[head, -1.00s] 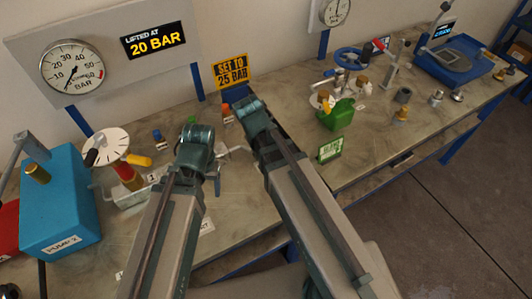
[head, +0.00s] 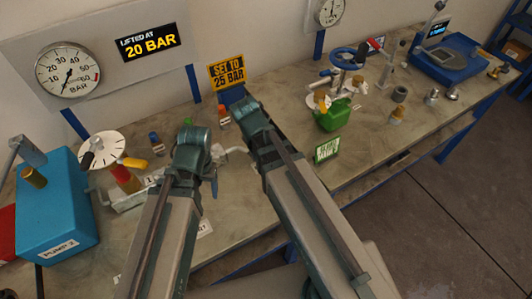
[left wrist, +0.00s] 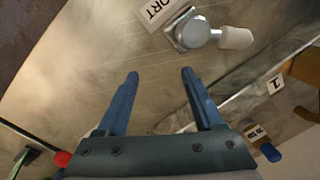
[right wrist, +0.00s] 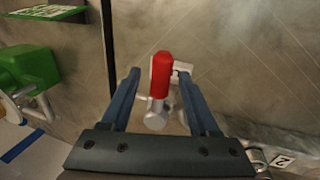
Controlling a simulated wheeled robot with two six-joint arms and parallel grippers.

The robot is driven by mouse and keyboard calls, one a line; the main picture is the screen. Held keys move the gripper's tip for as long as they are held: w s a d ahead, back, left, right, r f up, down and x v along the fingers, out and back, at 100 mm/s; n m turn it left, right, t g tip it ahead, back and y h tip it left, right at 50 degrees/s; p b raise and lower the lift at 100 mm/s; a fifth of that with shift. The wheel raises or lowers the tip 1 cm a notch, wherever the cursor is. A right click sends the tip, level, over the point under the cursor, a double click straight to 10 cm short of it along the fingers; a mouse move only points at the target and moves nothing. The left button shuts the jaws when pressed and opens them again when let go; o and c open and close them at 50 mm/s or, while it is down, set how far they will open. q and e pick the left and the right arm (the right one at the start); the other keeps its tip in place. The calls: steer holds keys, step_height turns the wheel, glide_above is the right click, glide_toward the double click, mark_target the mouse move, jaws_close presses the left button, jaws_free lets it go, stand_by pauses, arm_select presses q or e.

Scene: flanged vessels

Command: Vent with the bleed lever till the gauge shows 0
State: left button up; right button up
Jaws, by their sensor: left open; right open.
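The large round gauge (head: 67,70) hangs at the upper left in the head view. Its needle points down and slightly left, near the low end; the exact reading is too small to tell. A lever with a red grip (right wrist: 161,75) and metal body shows in the right wrist view, between the fingertips of my right gripper (right wrist: 160,78), which is open and empty. I cannot tell whether it is the bleed lever. My left gripper (head: 214,182) is open over the bench; in the left wrist view it (left wrist: 158,75) holds nothing. A metal fitting with a white grip (left wrist: 205,35) lies beyond its fingers.
Blue pump box (head: 55,210) and a white dial (head: 102,150) stand left on the bench (head: 245,205). A sign (head: 227,72) reads "SET TO 25 BAR"; a display (head: 148,43) reads 20 BAR. A green can (head: 332,116) and green sign (head: 327,151) stand right of my arms.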

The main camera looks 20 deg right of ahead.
steer(key=shift+r, duration=0.1)
arm_select(q)
step_height(320, 180, up, 13)
steer(key=p, duration=1.3)
steer(key=shift+r, duration=0.15)
arm_select(e)
steer(key=v, duration=1.3)
steer(key=shift+r, duration=0.3)
steer(key=shift+a, duration=0.15)
arm_select(q)
step_height(320, 180, down, 9)
steer(key=b, duration=0.8)
steer(key=shift+b, duration=0.3)
arm_select(e)
steer(key=s+a+f, duration=0.2)
steer(key=s+f, duration=0.1)
steer(key=f, duration=0.1)
steer(key=s+a+f+g+y, duration=0.1)
steer(key=s+a+f, duration=0.2)
steer(key=s+f, duration=0.1)
steer(key=shift+a+f+n+y, duration=0.25)
steer(key=shift+f+n+y, duration=0.05)
steer(key=shift+f, duration=0.5)
